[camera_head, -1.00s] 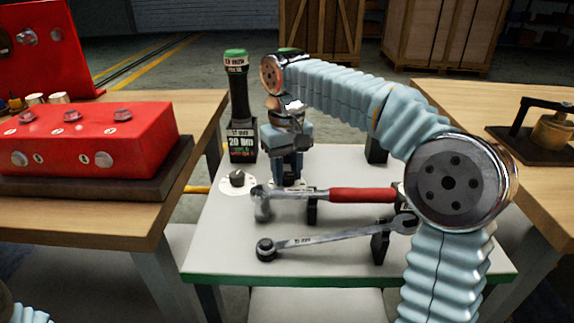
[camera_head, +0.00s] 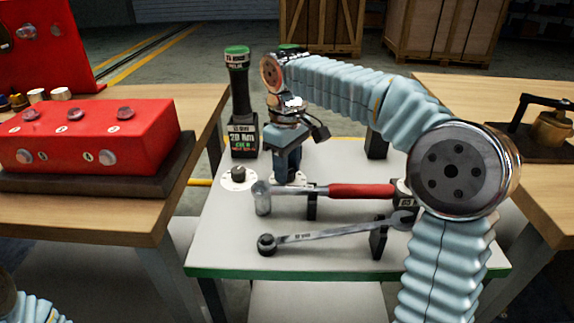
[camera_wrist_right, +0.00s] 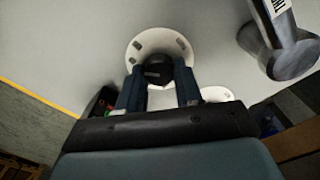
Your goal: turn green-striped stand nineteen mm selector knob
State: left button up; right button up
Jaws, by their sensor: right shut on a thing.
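The green-striped stand (camera_head: 470,262) is a white-topped table with a green front edge. My right gripper (camera_head: 287,174) points down over its far middle part. In the right wrist view the gripper (camera_wrist_right: 158,88) is shut on a dark selector knob (camera_wrist_right: 158,68), with one finger on each side. A round white dial (camera_wrist_right: 160,36) with dark marks surrounds the knob. In the head view the gripper hides this knob, and only part of its dial shows. A second dark knob (camera_head: 238,174) on a white dial stands to the left. No nineteen mm label is readable. My left gripper is out of view.
A hammer with a red handle (camera_head: 362,191) lies on supports close in front of the gripper. A wrench (camera_head: 330,235) lies nearer. A green-capped torque tool (camera_head: 238,90) stands at the back left. A red box (camera_head: 90,135) sits on the left table.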

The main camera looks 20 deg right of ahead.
jog(key=shift+r, duration=0.1)
jog(key=o, duration=1)
jog(key=shift+o, duration=0.2)
notch_tip(320, 180, up, 14)
jog(key=shift+f, duration=0.2)
